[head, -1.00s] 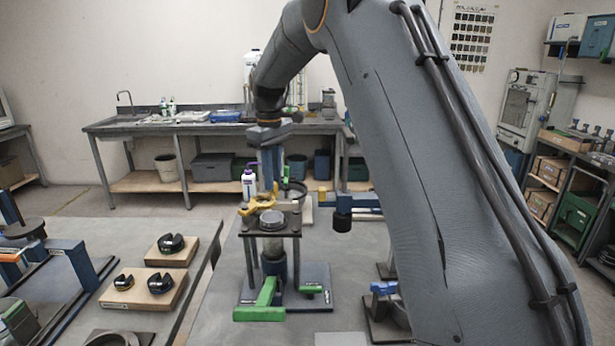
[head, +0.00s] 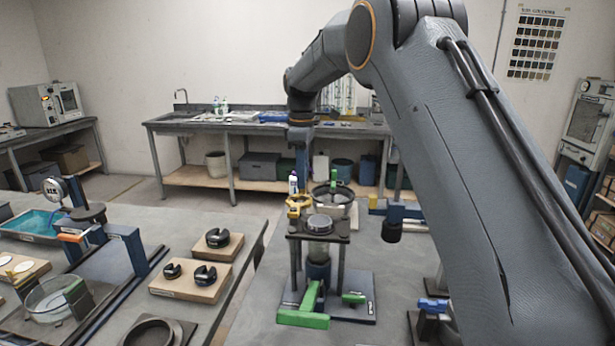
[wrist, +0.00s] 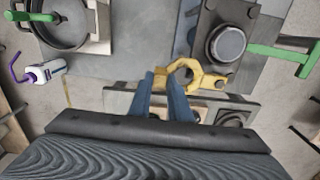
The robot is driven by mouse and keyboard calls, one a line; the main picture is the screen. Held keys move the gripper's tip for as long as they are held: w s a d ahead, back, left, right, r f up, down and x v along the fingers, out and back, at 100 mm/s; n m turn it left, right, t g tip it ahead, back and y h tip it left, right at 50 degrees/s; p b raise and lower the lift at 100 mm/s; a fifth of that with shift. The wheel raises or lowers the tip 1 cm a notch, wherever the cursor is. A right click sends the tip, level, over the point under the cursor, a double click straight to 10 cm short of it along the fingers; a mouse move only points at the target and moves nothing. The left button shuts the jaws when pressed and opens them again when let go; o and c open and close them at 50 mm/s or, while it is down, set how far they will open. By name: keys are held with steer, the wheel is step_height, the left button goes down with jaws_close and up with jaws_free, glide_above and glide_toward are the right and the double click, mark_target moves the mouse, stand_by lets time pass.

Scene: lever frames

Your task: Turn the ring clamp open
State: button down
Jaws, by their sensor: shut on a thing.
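The yellow ring clamp (head: 295,203) sits at the back left edge of the dark raised plate (head: 335,237). In the wrist view its open ring (wrist: 183,70) lies apart from the round grey-topped piece (wrist: 226,44), with its pivot end on the plate's edge. The round piece also shows in the head view (head: 320,222). My gripper (wrist: 162,78) is shut on the clamp's free end, between its two blue fingers. In the head view my gripper (head: 301,178) reaches down behind the plate, and its fingertips are partly hidden by the clamp.
Wooden blocks with black parts (head: 190,279) lie on the left bench.

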steer(key=shift+a+r, duration=0.1)
steer(key=c, duration=1.6)
jaws_free()
steer(key=shift+a, duration=0.1)
steer(key=shift+c, duration=0.2)
steer(key=shift+w+r, duration=0.1)
steer(key=shift+r, duration=0.2)
step_height(320, 180, up, 7)
steer(key=shift+r+b, duration=0.1)
steer(key=shift+b, duration=1.15)
